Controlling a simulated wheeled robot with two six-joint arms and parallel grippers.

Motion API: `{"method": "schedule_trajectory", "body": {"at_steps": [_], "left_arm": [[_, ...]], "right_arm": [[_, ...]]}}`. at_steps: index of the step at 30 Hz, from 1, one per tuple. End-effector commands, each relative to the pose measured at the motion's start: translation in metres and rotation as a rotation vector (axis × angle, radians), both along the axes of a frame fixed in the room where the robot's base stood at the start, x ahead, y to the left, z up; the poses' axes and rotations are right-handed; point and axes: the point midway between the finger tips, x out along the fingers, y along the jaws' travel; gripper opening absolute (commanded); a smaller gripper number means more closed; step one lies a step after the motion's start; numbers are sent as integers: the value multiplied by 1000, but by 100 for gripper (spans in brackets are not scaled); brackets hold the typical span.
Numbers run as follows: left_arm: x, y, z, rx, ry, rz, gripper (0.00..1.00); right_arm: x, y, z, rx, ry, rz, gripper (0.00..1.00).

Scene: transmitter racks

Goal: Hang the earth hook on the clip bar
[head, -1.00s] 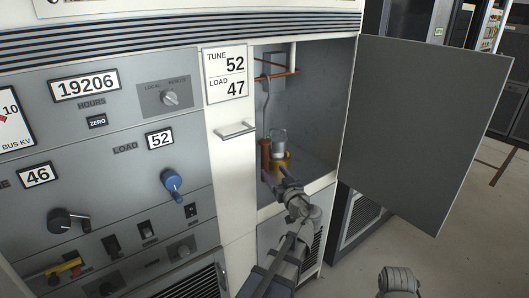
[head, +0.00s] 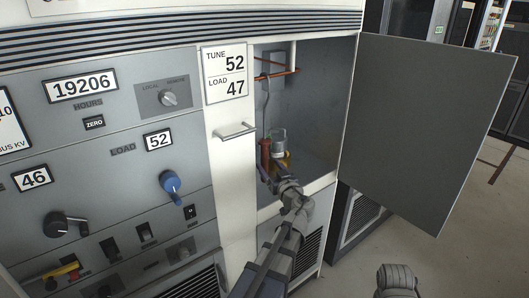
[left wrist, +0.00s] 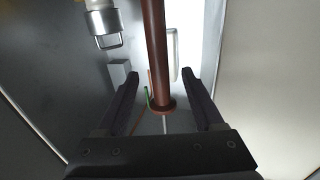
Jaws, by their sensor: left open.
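The earth hook's red-brown handle (head: 265,151) stands upright inside the open cabinet, with a thin grey shaft or cable rising from its top. Above it a copper bar (head: 277,73), probably the clip bar, crosses the upper compartment; whether the grey piece touches it I cannot tell. My left gripper (head: 266,174) is at the foot of the handle. In the left wrist view the brown handle (left wrist: 154,45), with a flange, runs between the open fingers of my left gripper (left wrist: 158,75), apparently with gaps on both sides. My right gripper is not in view.
A clear and metallic cylinder (head: 279,140) on a yellow base stands close right of the handle. The cabinet door (head: 425,125) stands wide open to the right. A white panel with a handle (head: 235,131) borders the opening on the left.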

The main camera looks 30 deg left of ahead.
Motion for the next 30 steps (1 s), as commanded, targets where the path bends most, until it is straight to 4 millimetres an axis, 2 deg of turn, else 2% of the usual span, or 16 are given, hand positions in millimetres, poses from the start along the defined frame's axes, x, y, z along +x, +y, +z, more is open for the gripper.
{"method": "schedule_trajectory", "body": {"at_steps": [5, 15, 21, 23, 30], "left_arm": [[5, 6, 1, 0, 0, 0, 69], [32, 40, 3, 0, 0, 1, 69], [32, 40, 3, 0, 0, -1, 69], [32, 40, 3, 0, 0, -1, 64], [32, 40, 3, 0, 0, -1, 37]], "right_arm": [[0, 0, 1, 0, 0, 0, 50], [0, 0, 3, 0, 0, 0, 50], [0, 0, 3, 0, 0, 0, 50], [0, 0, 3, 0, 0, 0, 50], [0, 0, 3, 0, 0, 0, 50]]}}
